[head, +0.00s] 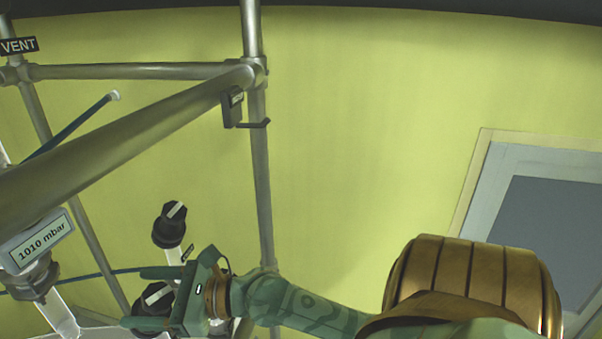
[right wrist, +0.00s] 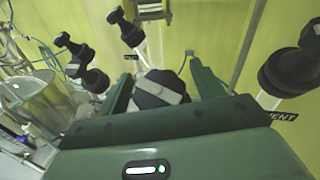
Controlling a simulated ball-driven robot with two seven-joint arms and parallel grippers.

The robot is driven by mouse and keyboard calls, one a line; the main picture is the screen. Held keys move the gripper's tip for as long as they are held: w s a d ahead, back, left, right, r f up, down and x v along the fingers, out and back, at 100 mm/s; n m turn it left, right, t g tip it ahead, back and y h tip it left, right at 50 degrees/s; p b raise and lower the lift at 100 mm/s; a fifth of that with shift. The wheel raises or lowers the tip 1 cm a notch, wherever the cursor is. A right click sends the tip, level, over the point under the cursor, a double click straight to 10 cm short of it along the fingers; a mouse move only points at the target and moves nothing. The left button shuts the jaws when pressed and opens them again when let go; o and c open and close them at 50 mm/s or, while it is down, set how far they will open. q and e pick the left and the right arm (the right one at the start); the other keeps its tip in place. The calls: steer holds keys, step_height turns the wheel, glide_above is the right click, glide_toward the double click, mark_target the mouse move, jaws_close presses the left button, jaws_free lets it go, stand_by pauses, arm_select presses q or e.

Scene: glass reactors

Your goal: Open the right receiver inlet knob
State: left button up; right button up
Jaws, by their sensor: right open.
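My right gripper (head: 140,298) is open, its two green fingers reaching left in the head view. A black knob with a grey bar on its face (head: 153,297) sits between the fingers. In the right wrist view this knob (right wrist: 160,90) lies between the open fingers (right wrist: 160,88), with a gap visible at the left finger; contact on the right side is hard to tell. No readable label on it confirms that it is the right receiver inlet knob. My left gripper is not in view.
A second black knob (head: 170,225) stands just above my gripper, on a glass tube. Other black knobs (right wrist: 125,27) show in the right wrist view. Metal frame bars (head: 130,130) cross the left, with a pressure display (head: 40,240).

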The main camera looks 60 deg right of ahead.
steer(key=shift+m+t+h, duration=0.5)
steer(key=shift+m+h, duration=0.3)
steer(key=shift+m, duration=0.2)
steer(key=v, duration=1.6)
steer(key=d+f+n+g+h+b, duration=0.1)
steer(key=d+f+n+h+b, duration=0.2)
steer(key=d+f, duration=0.4)
steer(key=s+d+f+n+g+h+b, duration=0.1)
steer(key=d+f+n+h+b, duration=0.2)
steer(key=f, duration=2.1)
steer(key=d+n+b, duration=0.2)
steer(key=d+n, duration=0.2)
steer(key=shift+n+h+b, duration=0.4)
steer(key=shift+s+d, duration=0.1)
steer(key=shift+s, duration=0.05)
